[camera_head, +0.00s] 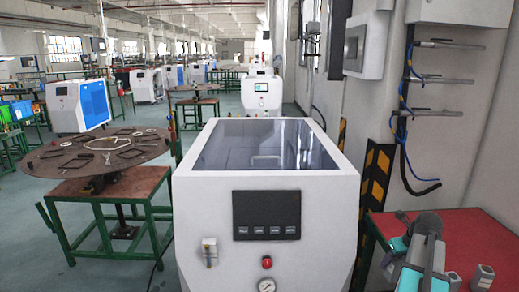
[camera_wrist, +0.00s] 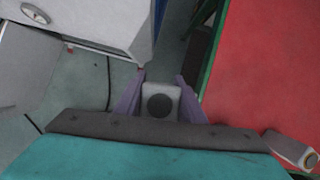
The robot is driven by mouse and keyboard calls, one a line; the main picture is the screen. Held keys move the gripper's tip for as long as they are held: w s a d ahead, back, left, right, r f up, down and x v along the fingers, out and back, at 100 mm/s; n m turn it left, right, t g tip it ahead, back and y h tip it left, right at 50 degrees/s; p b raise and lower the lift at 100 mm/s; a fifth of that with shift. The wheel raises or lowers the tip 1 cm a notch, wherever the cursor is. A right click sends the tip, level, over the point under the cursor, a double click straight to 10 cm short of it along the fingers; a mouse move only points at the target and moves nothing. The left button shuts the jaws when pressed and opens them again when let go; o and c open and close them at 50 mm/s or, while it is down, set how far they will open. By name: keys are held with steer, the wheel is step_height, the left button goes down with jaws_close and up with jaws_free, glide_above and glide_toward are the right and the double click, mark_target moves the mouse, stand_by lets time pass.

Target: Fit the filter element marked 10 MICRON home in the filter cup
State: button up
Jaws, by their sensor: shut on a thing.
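My gripper (camera_wrist: 160,88) is shut on a pale grey block (camera_wrist: 160,91) with a dark round spot on its face, held between two purple-grey fingers. No marking is readable on the block, so I cannot tell whether it is the 10 MICRON element. The white gas generator (camera_head: 267,215) stands in the middle of the head view. A small pale fitting (camera_head: 209,252) is on its front at left; I cannot tell whether this is the filter cup.
The red table (camera_head: 480,230) is at the right, beside a striped post (camera_head: 375,190). The generator front carries a dark panel (camera_head: 266,214), a red button (camera_head: 267,262) and a gauge (camera_head: 267,286). A round brown table (camera_head: 95,150) stands at left. Floor shows between generator and red table.

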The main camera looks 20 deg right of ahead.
steer(key=w+a+r+n+y, duration=0.1)
steer(key=w+a+n, duration=0.3)
steer(key=w+a, duration=0.7)
steer(key=w+a+r+n+y, duration=0.1)
steer(key=w+a+n+y, duration=0.15)
steer(key=w+a, duration=0.85)
steer(key=a+n+g, duration=0.2)
steer(key=a+n, duration=0.4)
steer(key=a, duration=1.2)
steer(key=s+a+r+n+g, duration=0.1)
steer(key=s+a+n+g, duration=0.1)
steer(key=a+n, duration=0.4)
steer(key=s+a+r+n+g, duration=0.2)
steer(key=a+n, duration=0.3)
steer(key=n, duration=0.4)
steer(key=shift+s+a+g+y, duration=0.4)
steer(key=shift+s+g+y, duration=0.1)
steer(key=shift+g, duration=0.2)
steer(key=shift+n, duration=0.25)
steer(key=shift+d, duration=0.1)
